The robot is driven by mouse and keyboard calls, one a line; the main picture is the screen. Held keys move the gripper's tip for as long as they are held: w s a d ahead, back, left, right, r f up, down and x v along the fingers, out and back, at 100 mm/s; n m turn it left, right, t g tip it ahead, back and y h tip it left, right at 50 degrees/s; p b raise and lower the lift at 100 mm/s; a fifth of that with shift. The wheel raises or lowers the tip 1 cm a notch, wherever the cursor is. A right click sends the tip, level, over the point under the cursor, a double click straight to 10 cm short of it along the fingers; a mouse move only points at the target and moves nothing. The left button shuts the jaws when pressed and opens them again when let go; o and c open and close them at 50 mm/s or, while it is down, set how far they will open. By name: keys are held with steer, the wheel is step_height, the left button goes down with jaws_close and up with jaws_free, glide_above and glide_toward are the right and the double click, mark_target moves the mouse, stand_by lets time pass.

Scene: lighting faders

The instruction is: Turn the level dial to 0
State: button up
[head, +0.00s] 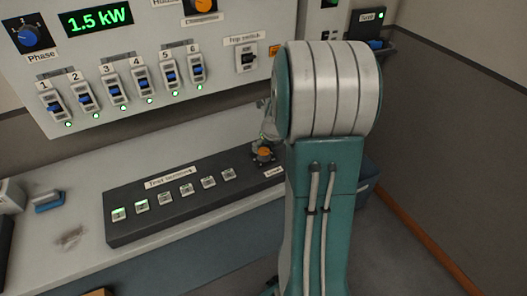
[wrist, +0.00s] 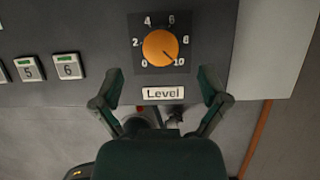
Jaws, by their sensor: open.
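The level dial (wrist: 160,47) is a round orange knob on a dark square plate in the wrist view. Its scale runs from 0 at lower left to 10 at lower right, and its dark pointer mark is turned toward 10. A white "Level" label (wrist: 162,93) sits just below it. My gripper (wrist: 161,84) is open and empty, its two dark green fingers spread on either side of the label, below the knob. In the head view the orange dial (head: 264,153) shows at the right end of the dark console, partly hidden by my gripper and arm.
The dark console (head: 150,222) carries several square buttons left of the dial, the leftmost lit green. A blue object (head: 48,200) lies on the bench at left.

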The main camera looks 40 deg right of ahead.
mark_target(264, 151)
steer(key=x, duration=0.5)
steer(key=shift+w+d+f, duration=0.1)
steer(key=c, duration=1.2)
